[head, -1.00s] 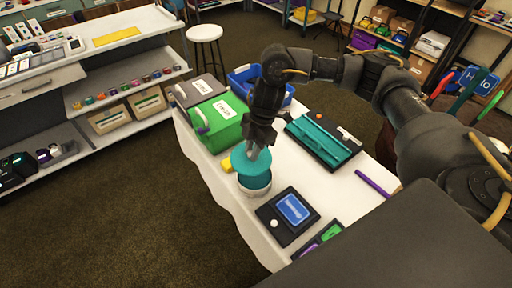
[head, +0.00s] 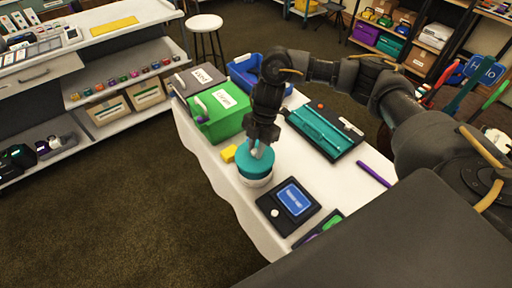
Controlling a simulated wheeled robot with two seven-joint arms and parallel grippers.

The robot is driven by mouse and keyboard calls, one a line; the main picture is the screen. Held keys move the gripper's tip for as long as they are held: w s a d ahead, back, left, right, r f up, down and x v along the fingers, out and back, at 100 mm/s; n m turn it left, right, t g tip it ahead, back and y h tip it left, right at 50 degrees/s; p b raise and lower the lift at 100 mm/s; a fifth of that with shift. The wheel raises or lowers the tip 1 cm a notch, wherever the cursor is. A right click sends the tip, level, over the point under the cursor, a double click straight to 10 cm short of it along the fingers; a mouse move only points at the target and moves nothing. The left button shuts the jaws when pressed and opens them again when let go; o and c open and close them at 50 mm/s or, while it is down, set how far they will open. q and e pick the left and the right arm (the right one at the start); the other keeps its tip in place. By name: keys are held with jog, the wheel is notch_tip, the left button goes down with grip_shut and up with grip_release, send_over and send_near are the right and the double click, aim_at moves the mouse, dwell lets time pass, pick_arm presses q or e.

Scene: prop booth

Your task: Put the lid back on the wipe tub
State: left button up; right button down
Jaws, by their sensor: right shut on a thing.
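The wipe tub is a round white tub (head: 257,182) on the white table, left of the dark device with a blue screen. The teal lid (head: 256,163) sits at the top of the tub, covering its opening, and looks about level. Whether it is fully seated cannot be told. My right gripper (head: 257,150) points down from above and is shut on the lid; its fingertips are partly hidden against the lid. My left gripper is not in view.
A green box (head: 217,115), a grey box (head: 198,84) and a blue bin (head: 246,70) stand at the table's far end. A teal tray (head: 318,131) and a screen device (head: 289,205) lie to the right.

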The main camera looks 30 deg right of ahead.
notch_tip(320, 180, down, 2)
jog(key=shift+f+b, duration=0.1)
jog(key=shift+b, duration=0.55)
jog(key=shift+f+b, duration=0.3)
jog(key=shift+f, duration=0.45)
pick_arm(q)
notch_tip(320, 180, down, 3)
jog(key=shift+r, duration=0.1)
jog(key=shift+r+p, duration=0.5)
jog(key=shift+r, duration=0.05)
pick_arm(e)
jog(key=shift+r, duration=0.1)
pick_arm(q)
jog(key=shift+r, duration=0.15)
pick_arm(e)
jog(key=shift+f, duration=0.2)
dwell(0.4)
pick_arm(q)
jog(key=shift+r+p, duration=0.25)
jog(key=shift+p, duration=0.15)
dwell(0.5)
pick_arm(e)
jog(key=c, duration=0.7)
grip_release()
